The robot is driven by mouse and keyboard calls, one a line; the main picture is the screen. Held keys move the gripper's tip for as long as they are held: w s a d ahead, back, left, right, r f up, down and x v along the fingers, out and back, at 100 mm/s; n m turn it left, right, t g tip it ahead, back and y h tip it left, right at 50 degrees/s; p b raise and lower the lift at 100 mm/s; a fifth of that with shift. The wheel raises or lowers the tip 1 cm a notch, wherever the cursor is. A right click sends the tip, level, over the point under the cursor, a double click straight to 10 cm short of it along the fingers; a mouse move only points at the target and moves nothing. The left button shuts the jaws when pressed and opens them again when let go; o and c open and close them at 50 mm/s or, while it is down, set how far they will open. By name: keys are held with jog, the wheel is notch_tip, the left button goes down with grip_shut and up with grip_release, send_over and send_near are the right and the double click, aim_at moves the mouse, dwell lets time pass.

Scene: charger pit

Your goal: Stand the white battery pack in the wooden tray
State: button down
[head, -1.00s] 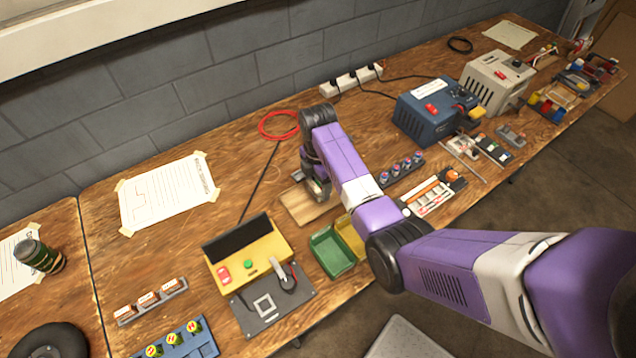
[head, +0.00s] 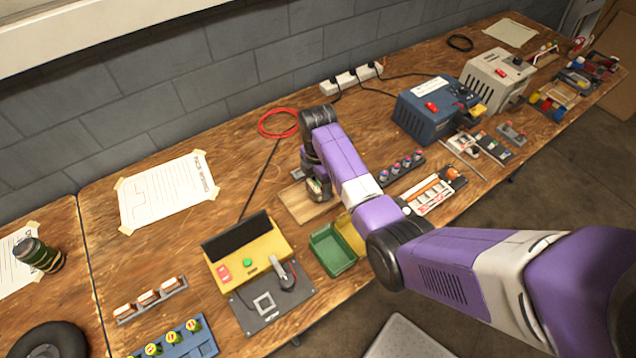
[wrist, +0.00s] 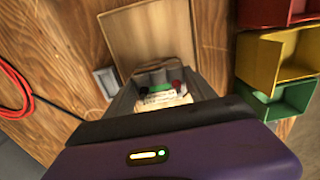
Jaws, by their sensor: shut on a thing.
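The white battery pack (wrist: 163,99) is between the fingers of my gripper (wrist: 162,92) in the wrist view. Its top, with a red and a dark terminal, faces the camera, and its lower part is hidden. My gripper (head: 318,190) is shut on it. The wooden tray (wrist: 150,40) lies just beyond and under the fingers; in the head view the tray (head: 298,204) is partly covered by my gripper. I cannot tell whether the pack touches the tray floor.
A green bin (head: 333,250) and a yellow bin (wrist: 262,60) stand close beside the tray. A small grey block (wrist: 107,83) sits at its other side. A yellow tester (head: 250,256) stands at the front left, and a red cable coil (head: 278,124) lies behind.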

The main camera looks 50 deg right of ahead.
jog(key=shift+f, duration=0.25)
dwell(0.3)
jog(key=shift+c, duration=1.1)
grip_release()
jog(key=shift+r, duration=0.15)
jog(key=shift+r+p, duration=2.25)
jog(key=shift+p, duration=0.1)
jog(key=shift+r, duration=1.1)
